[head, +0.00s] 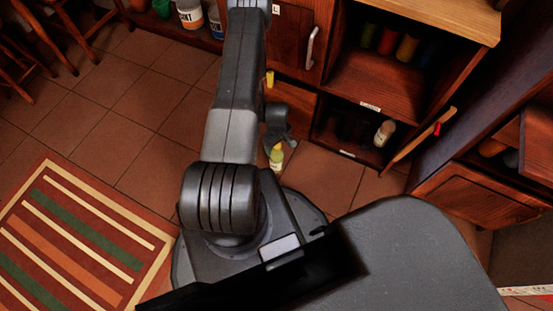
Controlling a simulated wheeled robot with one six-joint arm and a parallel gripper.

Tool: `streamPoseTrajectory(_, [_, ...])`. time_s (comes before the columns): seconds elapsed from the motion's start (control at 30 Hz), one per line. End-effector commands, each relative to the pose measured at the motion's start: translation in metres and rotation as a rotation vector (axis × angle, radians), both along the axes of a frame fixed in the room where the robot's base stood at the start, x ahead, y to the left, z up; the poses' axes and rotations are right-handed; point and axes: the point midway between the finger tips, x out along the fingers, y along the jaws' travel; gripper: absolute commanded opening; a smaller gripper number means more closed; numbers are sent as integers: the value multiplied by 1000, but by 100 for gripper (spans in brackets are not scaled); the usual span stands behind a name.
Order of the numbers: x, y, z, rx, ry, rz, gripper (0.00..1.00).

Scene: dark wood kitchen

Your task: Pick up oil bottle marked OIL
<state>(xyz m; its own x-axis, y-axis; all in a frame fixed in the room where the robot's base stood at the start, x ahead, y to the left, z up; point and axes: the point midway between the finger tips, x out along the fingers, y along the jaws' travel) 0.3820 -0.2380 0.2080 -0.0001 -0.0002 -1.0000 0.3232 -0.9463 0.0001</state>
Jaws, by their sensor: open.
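A small bottle (276,157) with yellow-green contents and a pale cap stands near the floor, just right of my arm. Its marking is too small to read, so I cannot tell if it says OIL. My gripper (277,141) is small and partly hidden beside my arm, just above this bottle in the picture. It is open, and I cannot tell if its fingers are around the bottle or only above it. A second, cream bottle (384,133) with a dark band is tilted in the low cabinet compartment; its marking is unreadable too.
A wooden cabinet (345,100) with open compartments stands at the back; several coloured jars (400,46) sit on its upper shelf. A small yellow item (269,79) shows beside my arm. Labelled containers (190,15) stand at top left. A striped rug (85,245) lies left; tiled floor is clear.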

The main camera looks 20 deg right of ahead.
Motion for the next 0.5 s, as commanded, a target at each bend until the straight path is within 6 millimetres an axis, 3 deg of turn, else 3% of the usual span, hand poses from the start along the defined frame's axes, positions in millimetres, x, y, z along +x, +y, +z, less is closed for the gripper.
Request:
streamPoseTrajectory(0.23, [-3,4,-40,0,0,-1,75])
streamPoseTrajectory(0.5, [-3,3,-41,0,-1,0,73])
